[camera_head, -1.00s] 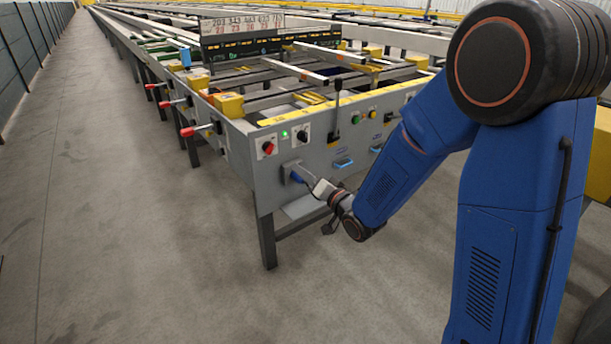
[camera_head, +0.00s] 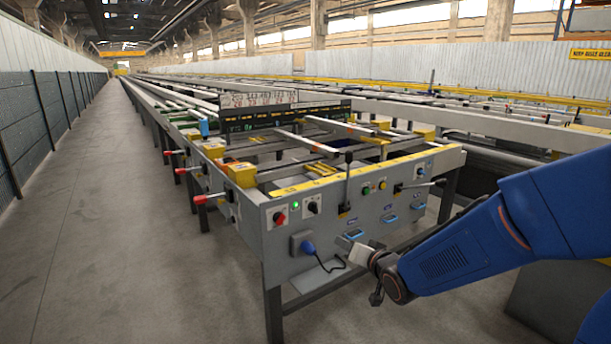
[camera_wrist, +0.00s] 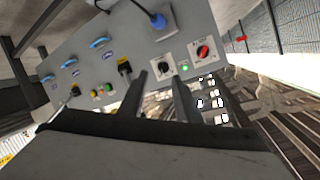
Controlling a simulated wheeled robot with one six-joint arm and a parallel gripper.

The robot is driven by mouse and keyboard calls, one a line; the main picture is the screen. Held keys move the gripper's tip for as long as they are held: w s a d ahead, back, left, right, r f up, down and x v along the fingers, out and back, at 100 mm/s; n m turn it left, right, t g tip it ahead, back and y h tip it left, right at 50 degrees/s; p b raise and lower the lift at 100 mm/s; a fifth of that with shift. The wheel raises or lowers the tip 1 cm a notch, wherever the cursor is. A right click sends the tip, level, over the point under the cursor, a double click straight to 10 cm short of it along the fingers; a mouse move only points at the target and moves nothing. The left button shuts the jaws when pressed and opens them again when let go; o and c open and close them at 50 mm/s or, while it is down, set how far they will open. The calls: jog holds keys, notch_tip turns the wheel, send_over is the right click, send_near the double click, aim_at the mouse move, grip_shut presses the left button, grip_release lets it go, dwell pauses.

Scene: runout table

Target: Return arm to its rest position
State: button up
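My arm (camera_head: 455,255) reaches in from the right, with my gripper (camera_head: 350,244) in front of the grey control panel (camera_head: 290,262) and a little to the right of the blue plug. In the wrist view my gripper (camera_wrist: 160,80) shows two dark fingers set apart, with nothing held between them. The blue plug (camera_head: 307,246) sits in the socket on the panel front, its black cable hanging in a loop to the right. The plug also shows at the top of the wrist view (camera_wrist: 157,19), clear of the fingers.
A lever (camera_head: 347,183) and a side lever (camera_head: 415,185) stick out of the panel. Red-handled levers (camera_head: 210,198) project from the table's left side. Small blue handles (camera_head: 354,235) are on the panel front. The aisle floor (camera_head: 110,220) at left is clear.

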jog(key=s+d+r+g+h, duration=0.2)
jog(key=s+d+h, duration=0.1)
jog(key=s+d, duration=0.45)
jog(key=s+d+n+g+h, duration=0.1)
jog(key=s+d+g, duration=0.2)
jog(key=s, duration=1.1)
jog(key=s+d+n+g+h, duration=0.1)
jog(key=s+d+g, duration=0.2)
jog(key=s, duration=1.1)
jog(key=d, duration=0.2)
jog(key=shift+d+g, duration=0.4)
